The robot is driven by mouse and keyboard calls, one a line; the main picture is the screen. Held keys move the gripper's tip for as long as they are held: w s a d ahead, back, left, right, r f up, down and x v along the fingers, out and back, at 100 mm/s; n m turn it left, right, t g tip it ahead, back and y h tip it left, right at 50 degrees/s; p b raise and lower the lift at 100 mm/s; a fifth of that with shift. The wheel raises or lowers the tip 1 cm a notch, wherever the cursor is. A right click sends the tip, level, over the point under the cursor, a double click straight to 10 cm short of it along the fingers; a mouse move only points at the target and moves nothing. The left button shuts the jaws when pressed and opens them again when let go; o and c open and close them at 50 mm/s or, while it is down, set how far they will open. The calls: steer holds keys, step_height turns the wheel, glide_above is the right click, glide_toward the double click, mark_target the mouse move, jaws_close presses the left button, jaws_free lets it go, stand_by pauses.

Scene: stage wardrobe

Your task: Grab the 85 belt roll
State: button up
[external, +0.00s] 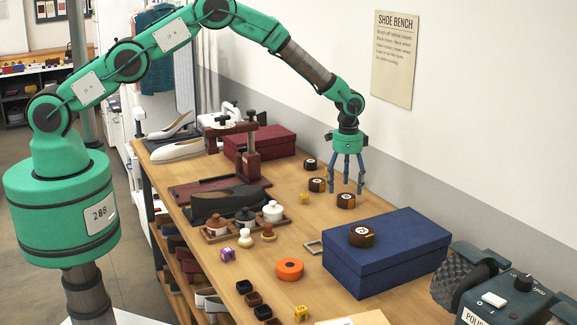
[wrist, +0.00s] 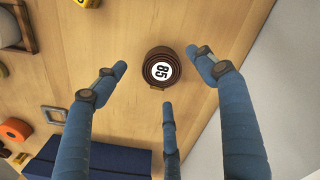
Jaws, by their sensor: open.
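The 85 belt roll (wrist: 160,68) is a dark brown coil with a white round label reading 85. It lies flat on the wooden bench in the wrist view, framed by my three spread blue fingers. In the external view it appears to be the roll (external: 346,201) just below my fingertips, though its label is too small to read there. My gripper (external: 347,188) points down above it, open and empty; it also shows in the wrist view (wrist: 158,75). No finger visibly grips the roll.
Two similar rolls (external: 317,185) (external: 310,164) lie nearby. Another roll (external: 361,236) sits on the blue box (external: 400,255). A yellow cube (external: 304,197), metal frame (external: 314,247) and orange ring (external: 289,269) lie on the bench. The wall rises close at right.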

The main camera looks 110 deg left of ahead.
mark_target(345, 196)
steer(key=shift+f, duration=1.95)
steer(key=c, duration=1.3)
